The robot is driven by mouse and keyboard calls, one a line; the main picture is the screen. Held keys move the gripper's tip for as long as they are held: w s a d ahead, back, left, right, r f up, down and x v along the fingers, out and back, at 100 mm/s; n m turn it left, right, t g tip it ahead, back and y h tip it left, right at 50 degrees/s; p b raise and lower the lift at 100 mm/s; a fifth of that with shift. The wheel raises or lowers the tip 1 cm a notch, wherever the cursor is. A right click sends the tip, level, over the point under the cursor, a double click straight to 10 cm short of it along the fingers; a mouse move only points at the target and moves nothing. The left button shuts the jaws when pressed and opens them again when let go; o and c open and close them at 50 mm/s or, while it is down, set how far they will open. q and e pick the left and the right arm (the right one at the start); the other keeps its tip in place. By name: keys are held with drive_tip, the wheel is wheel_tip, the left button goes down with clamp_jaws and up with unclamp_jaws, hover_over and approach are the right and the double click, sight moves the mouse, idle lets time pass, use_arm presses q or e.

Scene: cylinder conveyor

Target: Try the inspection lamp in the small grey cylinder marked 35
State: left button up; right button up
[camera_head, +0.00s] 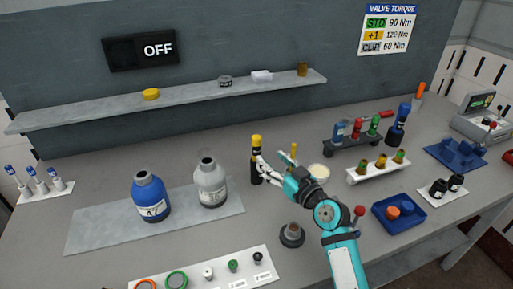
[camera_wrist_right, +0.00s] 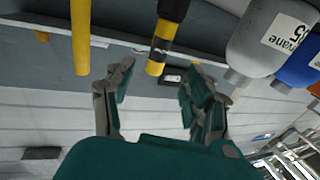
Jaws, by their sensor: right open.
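The small grey cylinder (camera_head: 211,184) stands upright on a grey mat, with a dark open neck and a white label. In the right wrist view, the grey cylinder (camera_wrist_right: 268,40) shows upside down, its label partly cut off and ending in a 5. A black and yellow stick-like object, probably the inspection lamp (camera_head: 256,170), stands upright to its right. It also shows in the right wrist view (camera_wrist_right: 170,12). My right gripper (camera_head: 274,162) is open beside the lamp. In the wrist view the lamp's yellow end appears between the fingertips (camera_wrist_right: 160,76); contact is unclear.
A blue cylinder (camera_head: 150,196) stands left of the grey one. A thin yellow rod (camera_head: 294,151) and a pale round dish (camera_head: 320,172) are near my gripper. A white tray (camera_head: 195,275) lies in front, racks of coloured items at right. A shelf (camera_head: 190,97) runs behind.

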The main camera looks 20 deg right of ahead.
sight(259, 150)
drive_tip(key=x, duration=0.3)
drive_tip(key=shift+w+a+f, duration=0.1)
drive_tip(key=shift+w+f, duration=0.05)
drive_tip(key=shift+w, duration=0.15)
drive_tip(key=shift+w+p, duration=0.15)
drive_tip(key=shift+p, duration=0.15)
drive_tip(key=shift+w+a, duration=0.1)
drive_tip(key=shift+w, duration=0.25)
drive_tip(key=p+x, duration=0.1)
drive_tip(key=x, duration=0.3)
drive_tip(key=shift+w+f, duration=0.15)
use_arm(q)
drive_tip(key=shift+w+a+r, duration=0.25)
drive_tip(key=shift+w+r, duration=0.2)
drive_tip(key=shift+r, duration=0.2)
drive_tip(key=shift+w+a+r, duration=0.2)
drive_tip(key=shift+w+r, duration=0.2)
drive_tip(key=shift+r, duration=0.2)
use_arm(e)
drive_tip(key=shift+c, duration=0.3)
use_arm(q)
drive_tip(key=shift+s, duration=0.1)
use_arm(e)
clamp_jaws()
drive_tip(key=shift+f, duration=0.2)
